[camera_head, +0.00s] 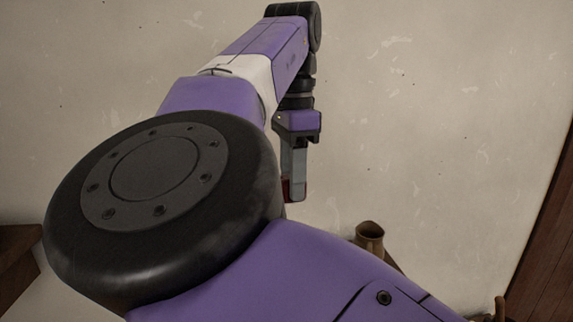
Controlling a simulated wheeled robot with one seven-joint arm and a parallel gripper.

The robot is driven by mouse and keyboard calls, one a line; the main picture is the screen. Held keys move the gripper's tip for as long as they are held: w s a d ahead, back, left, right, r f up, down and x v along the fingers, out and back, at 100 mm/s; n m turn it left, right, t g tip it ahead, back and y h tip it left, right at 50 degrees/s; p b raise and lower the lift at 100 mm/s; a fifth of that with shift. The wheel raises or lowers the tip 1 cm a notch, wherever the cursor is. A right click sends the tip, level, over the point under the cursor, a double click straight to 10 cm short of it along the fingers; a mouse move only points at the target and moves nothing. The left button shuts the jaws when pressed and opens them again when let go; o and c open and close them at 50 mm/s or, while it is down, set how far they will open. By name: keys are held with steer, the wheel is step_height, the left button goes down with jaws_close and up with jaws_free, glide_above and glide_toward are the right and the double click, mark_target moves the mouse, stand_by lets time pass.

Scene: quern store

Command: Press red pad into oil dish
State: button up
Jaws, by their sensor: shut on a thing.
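My gripper (297,192) hangs pointing down in front of the pale wall, near the middle of the view. It is shut on the red pad (287,190), of which only a small dark red part shows beside the grey fingers. My own arm hides the rest of the pad and much of the space below. I see no oil dish in this view.
A brown jug (370,236) stands below and right of my gripper, on a dark wooden surface mostly hidden by my arm. A wooden edge (17,252) is at the lower left, a brown wooden panel (548,240) at the right. The wall between is bare.

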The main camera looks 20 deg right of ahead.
steer(key=f+b, duration=0.1)
steer(key=f, duration=0.4)
steer(key=d+f+b, duration=0.1)
steer(key=f+b, duration=0.1)
steer(key=f, duration=0.4)
steer(key=f+b, duration=0.2)
steer(key=f, duration=0.4)
steer(key=shift+d, duration=0.15)
steer(key=shift+f, duration=0.4)
stand_by(0.8)
steer(key=shift+f+p, duration=0.2)
steer(key=shift+p, duration=0.35)
stand_by(2.1)
steer(key=shift+r, duration=0.1)
step_height(320, 180, up, 7)
steer(key=p, duration=0.7)
